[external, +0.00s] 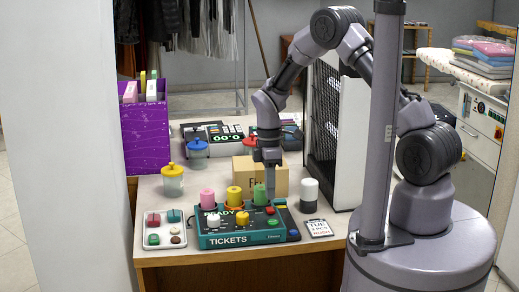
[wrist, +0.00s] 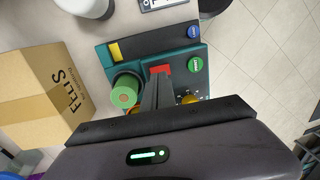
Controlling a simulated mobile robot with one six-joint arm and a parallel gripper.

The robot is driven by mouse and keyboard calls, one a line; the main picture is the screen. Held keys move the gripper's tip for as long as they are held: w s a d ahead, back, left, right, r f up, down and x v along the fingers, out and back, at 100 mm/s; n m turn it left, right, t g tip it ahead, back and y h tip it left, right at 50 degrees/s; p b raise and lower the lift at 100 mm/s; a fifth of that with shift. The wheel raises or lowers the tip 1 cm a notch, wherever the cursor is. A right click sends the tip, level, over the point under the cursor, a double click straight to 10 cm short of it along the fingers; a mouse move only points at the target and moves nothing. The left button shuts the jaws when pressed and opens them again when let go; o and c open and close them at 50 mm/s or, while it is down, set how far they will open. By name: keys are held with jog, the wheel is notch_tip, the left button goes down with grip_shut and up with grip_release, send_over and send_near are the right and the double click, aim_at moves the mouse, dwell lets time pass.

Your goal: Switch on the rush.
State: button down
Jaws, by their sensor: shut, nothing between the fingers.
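The teal and dark tickets device (external: 228,240) sits at the table's front, with "READY" and "TICKETS" printed on it. It carries a pink cylinder (external: 207,199), yellow pieces (external: 234,196) and a green cylinder (external: 259,195). A red part (external: 270,210) is on its right half; the wrist view shows this red part (wrist: 160,69) at my fingertips. My gripper (external: 270,194) points down over the device, shut and empty; in the wrist view, its fingers (wrist: 159,78) partly cover the red part. I cannot tell whether they touch it. No label reading "rush" is legible on the device.
A small sign (external: 317,228) and a white cylinder with a dark base (external: 309,195) stand right of the device. A cardboard box (external: 282,182) is behind it. A tray of coloured pieces (external: 151,222) lies left, near a yellow-lidded jar (external: 172,184).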

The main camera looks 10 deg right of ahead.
aim_at(272, 211)
notch_tip(272, 211, up, 11)
jog(key=w+p, duration=0.1)
jog(key=p, duration=0.2)
jog(key=shift+w, duration=0.2)
jog(key=s+b, duration=0.1)
jog(key=b, duration=0.3)
jog(key=shift+s+r+b, duration=0.15)
jog(key=shift+s+b, duration=0.05)
jog(key=shift+b, duration=0.15)
jog(key=f+b, duration=0.2)
jog(key=f, duration=0.2)
jog(key=s+f+b, duration=0.1)
jog(key=f+b, duration=0.1)
jog(key=f, duration=0.3)
jog(key=f+b, duration=0.2)
jog(key=f, duration=0.2)
jog(key=shift+s+f+b, duration=0.3)
jog(key=shift+s+b, duration=0.05)
jog(key=shift+f, duration=0.2)
